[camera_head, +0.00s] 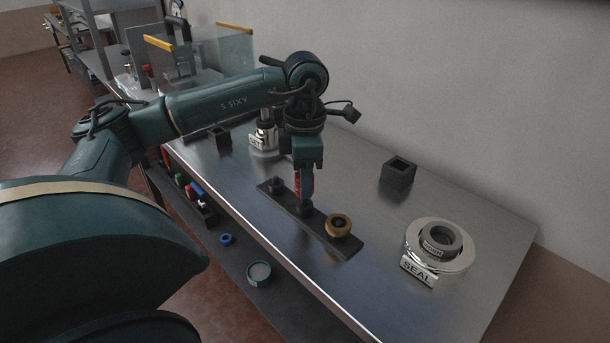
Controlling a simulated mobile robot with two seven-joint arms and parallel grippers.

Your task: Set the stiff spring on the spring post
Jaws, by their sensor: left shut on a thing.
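My left gripper (305,184) points straight down over the dark base strip (321,234) on the metal table. It is shut on a narrow red piece that looks like the stiff spring (307,187), mostly hidden by the fingers. The red piece is above or at the middle post (304,207) of the strip; I cannot tell if they touch. A bare dark post (277,185) stands at the strip's far end. A brass ring (339,225) sits at its near end. Which post is the spring post is not marked. My right gripper is out of view.
A round metal fixture labelled SEAL (438,248) stands at the right. A dark open box (398,172) is near the wall, and a small dark block (220,138) is behind. A metal fixture (264,140) stands behind my gripper. A lower shelf (275,290) holds small parts.

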